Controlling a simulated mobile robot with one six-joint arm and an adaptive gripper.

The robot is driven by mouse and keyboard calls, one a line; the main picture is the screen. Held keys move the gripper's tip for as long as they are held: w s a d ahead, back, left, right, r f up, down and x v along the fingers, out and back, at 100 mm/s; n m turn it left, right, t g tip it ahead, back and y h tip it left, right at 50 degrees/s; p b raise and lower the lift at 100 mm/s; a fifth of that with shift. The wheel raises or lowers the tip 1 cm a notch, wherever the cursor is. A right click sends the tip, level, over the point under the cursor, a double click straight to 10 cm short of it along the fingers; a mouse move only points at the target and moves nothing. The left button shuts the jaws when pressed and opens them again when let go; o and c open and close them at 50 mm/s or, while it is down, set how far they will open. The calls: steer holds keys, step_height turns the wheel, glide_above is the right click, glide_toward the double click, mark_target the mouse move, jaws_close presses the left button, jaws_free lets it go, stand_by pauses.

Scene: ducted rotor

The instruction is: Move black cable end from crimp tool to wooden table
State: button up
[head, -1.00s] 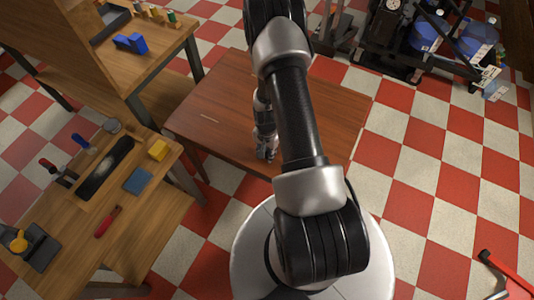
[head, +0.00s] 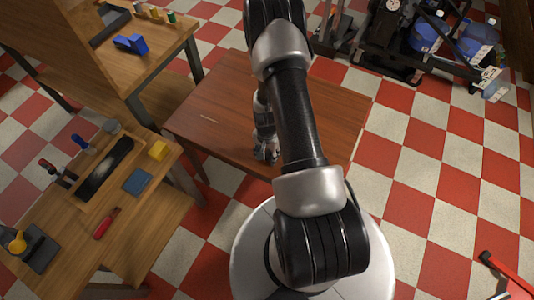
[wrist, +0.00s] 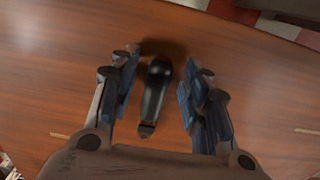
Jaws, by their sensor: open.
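The black cable end (wrist: 158,92), a dark, rounded, elongated piece, lies on the reddish-brown wooden table (wrist: 60,90). The table also shows in the head view (head: 215,100). My gripper (wrist: 160,76) is open, with one finger on each side of the black piece and a visible gap on both sides. In the head view my gripper (head: 266,152) is low over the table near its front edge, and the black piece is hidden there. I cannot pick out the crimp tool with certainty.
A blue object (head: 130,43) sits on the bench behind. Black equipment with blue containers (head: 428,35) stands at upper right.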

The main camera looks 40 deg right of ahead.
steer(key=a+r+n+t+p, duration=0.1)
steer(key=a+r+n, duration=0.15)
steer(key=r, duration=1.05)
steer(key=a+r+n+t+p, duration=0.15)
steer(key=a+r, duration=0.25)
steer(key=r, duration=0.9)
steer(key=a+r+n+p, duration=0.1)
steer(key=a+r+n, duration=0.25)
steer(key=r, duration=0.95)
steer(key=s+a+r+n+t, duration=0.2)
steer(key=s+a+r+n, duration=0.4)
steer(key=s+a+r, duration=0.3)
steer(key=s+r, duration=0.2)
steer(key=s, duration=0.2)
steer(key=shift+s+a+r, duration=0.2)
steer(key=shift+s+r, duration=0.05)
steer(key=shift+r, duration=0.05)
